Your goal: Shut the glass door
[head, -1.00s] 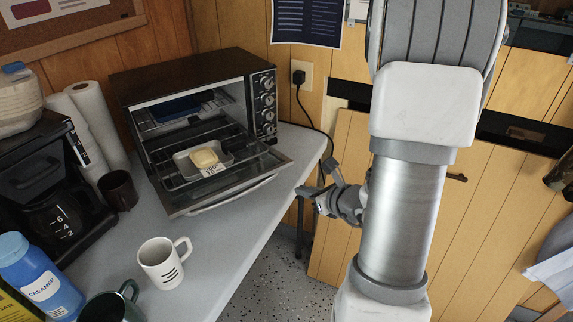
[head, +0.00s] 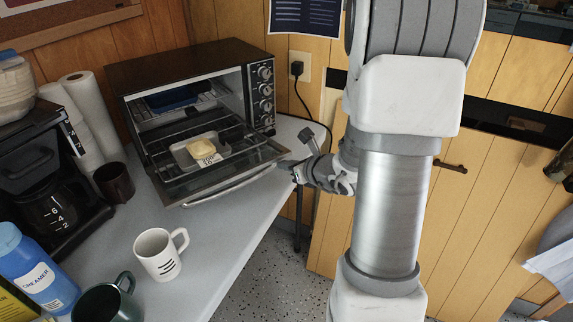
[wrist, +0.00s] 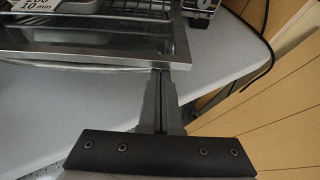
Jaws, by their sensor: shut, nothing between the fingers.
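The toaster oven (head: 190,62) stands on the counter with its glass door (head: 215,184) folded down and open, leaning outward from the bottom of the front. A bar handle (head: 235,187) runs along the door's outer edge. My gripper (head: 283,166) is shut and empty at the door's right front corner. In the wrist view, the closed fingertips (wrist: 161,73) overlap the front edge of the door (wrist: 100,58) near that corner; I cannot tell if they touch. A tray with a pale yellow block (head: 203,151) and a small label sits at the oven's opening.
A white mug (head: 158,255), a dark green mug (head: 106,300) and a blue creamer bottle (head: 37,275) stand in front on the counter. A brown cup (head: 113,182), coffee maker (head: 45,190) and paper rolls (head: 95,120) stand left.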

